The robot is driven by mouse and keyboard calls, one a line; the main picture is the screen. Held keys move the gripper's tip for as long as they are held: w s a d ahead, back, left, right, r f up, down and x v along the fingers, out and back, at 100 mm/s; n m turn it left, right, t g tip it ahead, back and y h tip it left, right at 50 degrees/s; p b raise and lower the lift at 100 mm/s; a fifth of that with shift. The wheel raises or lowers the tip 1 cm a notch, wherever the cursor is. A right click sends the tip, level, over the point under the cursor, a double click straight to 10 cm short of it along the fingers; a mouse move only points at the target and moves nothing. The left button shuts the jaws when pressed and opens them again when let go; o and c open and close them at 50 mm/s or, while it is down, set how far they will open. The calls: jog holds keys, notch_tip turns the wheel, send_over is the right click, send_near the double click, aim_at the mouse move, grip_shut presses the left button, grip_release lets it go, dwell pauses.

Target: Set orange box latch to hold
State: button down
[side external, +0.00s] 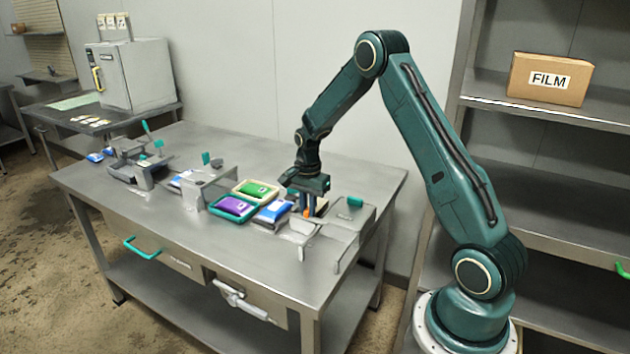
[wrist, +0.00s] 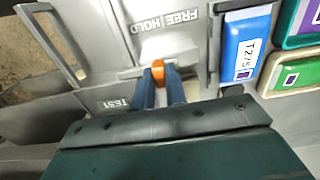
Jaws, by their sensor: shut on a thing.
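The orange latch knob (wrist: 158,70) shows between the two blue fingertips of my gripper (wrist: 161,78) in the wrist view. My gripper is shut on it. The words FREE and HOLD (wrist: 164,22) are printed upside down on the grey box (wrist: 120,30) beyond the knob. The knob lies below these words, seemingly nearer to HOLD, but I cannot tell its exact setting. In the side view, my gripper (side external: 306,203) points down over the box (side external: 345,228) at the table's right end, with a bit of orange (side external: 306,212) at its fingertips. The latch's base is partly hidden by the fingers.
A blue-and-white pouch (side external: 272,211) lies just left of the gripper, beside trays with purple (side external: 235,205) and green (side external: 256,189) pouches. More grey fixtures (side external: 140,165) stand farther left. A TEST label (wrist: 115,103) shows near the fingers. The table's back strip (side external: 230,145) is clear.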

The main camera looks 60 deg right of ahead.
jog(key=shift+s, duration=0.25)
jog(key=c, duration=1.4)
grip_release()
jog(key=shift+c, duration=0.2)
jog(key=shift+w+r, duration=0.1)
notch_tip(320, 180, up, 14)
